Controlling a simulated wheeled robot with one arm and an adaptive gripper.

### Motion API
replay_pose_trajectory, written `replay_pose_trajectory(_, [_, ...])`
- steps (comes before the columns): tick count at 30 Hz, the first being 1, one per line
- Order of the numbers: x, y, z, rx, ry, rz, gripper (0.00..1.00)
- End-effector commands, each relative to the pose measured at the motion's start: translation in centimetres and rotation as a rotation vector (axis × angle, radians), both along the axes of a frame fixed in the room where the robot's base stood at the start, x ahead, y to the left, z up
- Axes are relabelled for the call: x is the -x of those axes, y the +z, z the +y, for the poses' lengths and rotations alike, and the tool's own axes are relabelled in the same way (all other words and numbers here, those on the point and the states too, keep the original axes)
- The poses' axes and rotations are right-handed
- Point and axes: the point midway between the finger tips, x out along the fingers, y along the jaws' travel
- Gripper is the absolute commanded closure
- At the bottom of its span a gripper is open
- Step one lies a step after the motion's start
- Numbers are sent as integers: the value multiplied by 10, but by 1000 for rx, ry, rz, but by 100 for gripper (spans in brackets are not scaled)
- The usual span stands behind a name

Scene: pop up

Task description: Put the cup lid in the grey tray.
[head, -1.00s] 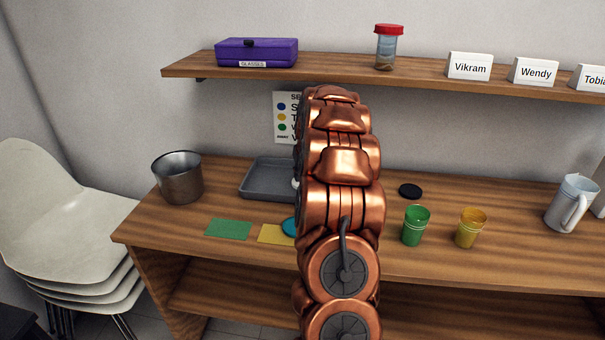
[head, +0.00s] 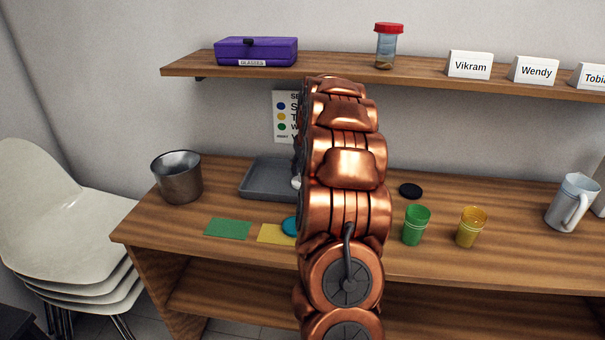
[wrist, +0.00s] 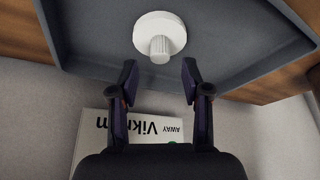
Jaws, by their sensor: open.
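A white round lid with a ribbed knob (wrist: 160,30) appears to lie on the floor of the grey tray (wrist: 85,35). In the head view, a small white bit of it (head: 296,183) shows at the tray's right side, beside my arm. The grey tray (head: 262,180) stands at the back of the table, its right part hidden by my arm. My gripper (wrist: 160,68) is open and empty over the tray's edge. Its fingertips are either side of the knob's line, just short of the knob and apart from it.
A metal pot (head: 178,178) stands left of the tray. Green (head: 228,229) and yellow (head: 275,234) cards and a blue disc (head: 289,226) lie in front. A black disc (head: 410,190), green cup (head: 416,226), yellow cup (head: 470,227) and pale mug (head: 572,203) stand right. A shelf (head: 340,65) is above.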

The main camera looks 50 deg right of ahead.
Motion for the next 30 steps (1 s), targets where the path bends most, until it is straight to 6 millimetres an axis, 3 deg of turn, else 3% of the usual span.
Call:
replay_pose_trajectory(7, [12, 32, 6, 3, 1, -2, 52])
replay_pose_trajectory(17, [14, 40, 16, -5, 9, 4, 52])
replay_pose_trajectory(20, [12, 44, 40, -18, 33, 14, 52])
replay_pose_trajectory(22, [13, 46, 68, -33, 62, 29, 52])
replay_pose_trajectory(30, [39, 56, 201, -97, 192, 116, 52])
